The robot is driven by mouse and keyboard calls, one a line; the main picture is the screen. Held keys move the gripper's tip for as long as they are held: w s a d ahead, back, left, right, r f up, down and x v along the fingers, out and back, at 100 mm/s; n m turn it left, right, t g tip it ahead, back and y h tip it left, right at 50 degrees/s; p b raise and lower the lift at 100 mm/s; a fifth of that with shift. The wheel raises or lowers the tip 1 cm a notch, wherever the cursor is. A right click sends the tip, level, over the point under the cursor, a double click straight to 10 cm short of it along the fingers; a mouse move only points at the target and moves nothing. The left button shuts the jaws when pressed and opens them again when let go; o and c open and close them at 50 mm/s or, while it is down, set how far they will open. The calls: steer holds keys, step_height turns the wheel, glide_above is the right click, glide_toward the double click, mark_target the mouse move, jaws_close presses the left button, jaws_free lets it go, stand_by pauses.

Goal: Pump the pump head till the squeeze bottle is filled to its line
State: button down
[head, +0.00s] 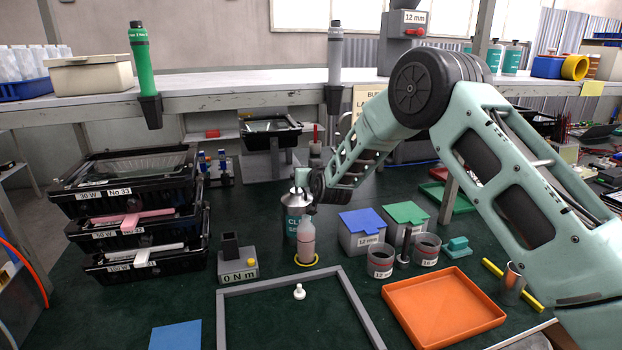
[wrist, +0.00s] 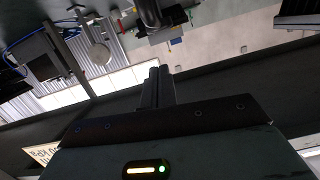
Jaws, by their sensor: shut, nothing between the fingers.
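A metal pump can (head: 293,216) with a teal label stands on the green bench top near the middle of the head view. Its pump head is mostly hidden by my gripper. The squeeze bottle (head: 306,243), pale and pinkish with an open-looking neck, stands upright just in front of the can, in a yellow ring (head: 306,259). Its line and liquid level are too small to tell. My gripper (head: 301,183) is at the top of the can, shut and empty; contact with the pump head cannot be told. In the wrist view its shut fingers (wrist: 158,88) show against the room, with neither bottle nor can visible.
A small white cap (head: 299,292) lies inside a grey frame (head: 222,318). A 0 N m block (head: 237,264) stands left of the bottle. Lidded boxes (head: 361,229), grey cups (head: 381,261) and an orange tray (head: 443,306) are to the right. Black housings (head: 137,221) are stacked left.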

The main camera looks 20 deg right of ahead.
steer(key=s, duration=0.2)
steer(key=s+r+b, duration=0.1)
steer(key=s, duration=0.1)
steer(key=shift+s, duration=0.15)
stand_by(1.1)
